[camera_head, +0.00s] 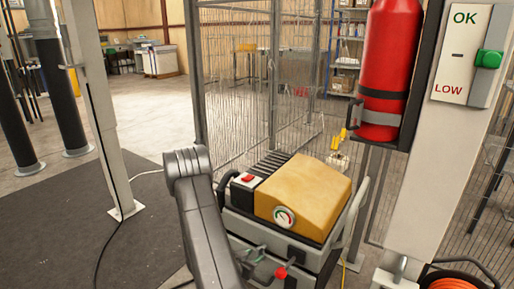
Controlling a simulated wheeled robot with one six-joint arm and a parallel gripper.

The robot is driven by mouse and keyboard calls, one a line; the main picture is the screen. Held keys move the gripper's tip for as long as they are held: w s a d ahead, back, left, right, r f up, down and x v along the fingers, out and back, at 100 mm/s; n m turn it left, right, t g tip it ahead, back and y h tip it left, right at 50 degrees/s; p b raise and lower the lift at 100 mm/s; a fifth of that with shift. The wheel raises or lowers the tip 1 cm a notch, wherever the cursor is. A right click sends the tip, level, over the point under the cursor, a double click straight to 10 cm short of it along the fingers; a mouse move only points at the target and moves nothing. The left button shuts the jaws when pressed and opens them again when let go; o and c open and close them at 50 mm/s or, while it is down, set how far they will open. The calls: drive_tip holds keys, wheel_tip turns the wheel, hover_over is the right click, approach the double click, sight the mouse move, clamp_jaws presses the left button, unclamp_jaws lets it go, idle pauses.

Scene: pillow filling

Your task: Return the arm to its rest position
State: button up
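My grey arm (205,220) rises from the bottom edge, left of centre, to a bent joint (187,163) at its top. My gripper cannot be made out in this view, so its opening and anything in it are hidden. The arm stands just left of a machine with a yellow cover (305,190) and partly overlaps the machine's left side in the picture.
The machine has a round gauge (285,217), a red switch (248,178) and a red knob (281,272). A red cylinder (391,55) and an OK/LOW panel (466,50) with a green slider (488,63) are at right. A wire-mesh fence stands behind. A dark mat (60,225) lies clear at left.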

sight(257, 253)
drive_tip(key=x, duration=0.5)
drive_tip(key=shift+r+b, duration=0.15)
drive_tip(key=shift+b, duration=0.2)
drive_tip(key=shift+s+r+n+h+p, duration=0.15)
drive_tip(key=shift+n+h+p, duration=0.25)
drive_tip(key=shift+p, duration=0.3)
drive_tip(key=shift+n+g+h+p, duration=0.45)
drive_tip(key=shift+n+p, duration=0.25)
drive_tip(key=shift+n, duration=0.2)
drive_tip(key=shift+s, duration=0.1)
